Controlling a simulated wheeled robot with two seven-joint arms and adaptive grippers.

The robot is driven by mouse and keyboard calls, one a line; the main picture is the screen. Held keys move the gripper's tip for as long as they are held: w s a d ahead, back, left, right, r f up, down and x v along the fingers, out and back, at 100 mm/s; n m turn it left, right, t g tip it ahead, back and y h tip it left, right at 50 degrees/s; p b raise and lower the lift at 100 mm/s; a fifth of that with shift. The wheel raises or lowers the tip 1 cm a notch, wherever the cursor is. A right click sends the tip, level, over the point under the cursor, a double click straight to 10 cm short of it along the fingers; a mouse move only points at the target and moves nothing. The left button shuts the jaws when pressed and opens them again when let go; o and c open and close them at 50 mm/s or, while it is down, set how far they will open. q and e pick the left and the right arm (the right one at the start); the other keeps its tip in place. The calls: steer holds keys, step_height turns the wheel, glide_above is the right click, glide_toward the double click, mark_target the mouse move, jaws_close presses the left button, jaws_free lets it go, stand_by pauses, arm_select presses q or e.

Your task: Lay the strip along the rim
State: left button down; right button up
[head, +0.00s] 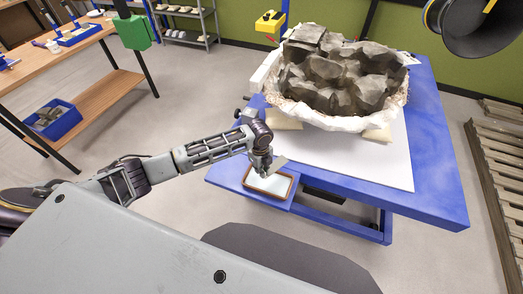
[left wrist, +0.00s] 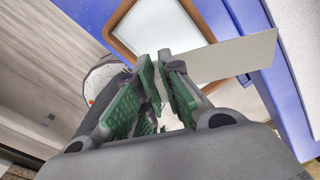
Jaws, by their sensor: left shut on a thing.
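My left gripper (head: 264,170) is shut on a flat, pale grey strip (head: 278,163). It holds the strip above a shallow brown-edged tray (head: 249,187) with a white filling, at the table's near left corner. In the left wrist view the green-padded fingers (left wrist: 163,62) pinch one end of the strip (left wrist: 232,58), which sticks out to the right, partly over the tray (left wrist: 124,47). A large broken grey-brown rock (head: 345,75) sits in a white jacket with a ragged rim (head: 320,119) on the table, beyond the gripper. My right gripper is not in view.
The blue table (head: 435,180) carries a white sheet (head: 385,165); the sheet is clear in front of the rock. Pale wedges (head: 283,119) sit under the jacket. A black hood (head: 470,30) hangs at upper right. A wooden bench (head: 90,95) stands at left, pallets (head: 497,185) at right.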

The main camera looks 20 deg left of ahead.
arm_select(q)
steer(key=s+f+n, duration=0.1)
steer(key=n, duration=0.5)
steer(key=s+a+f+n, duration=0.1)
steer(key=s+n, duration=0.1)
steer(key=n, duration=0.4)
steer(key=s+a+f+n+b, duration=0.1)
steer(key=n, duration=0.6)
steer(key=shift+s+a+f, duration=0.15)
steer(key=shift+s+a, duration=0.1)
steer(key=n, duration=0.1)
steer(key=a+n, duration=0.1)
steer(key=n, duration=0.1)
steer(key=s+n, duration=0.1)
steer(key=shift+s+a+f+n, duration=0.1)
steer(key=shift+a+f+n, duration=0.1)
steer(key=shift+f+n, duration=0.15)
steer(key=shift+a, duration=0.1)
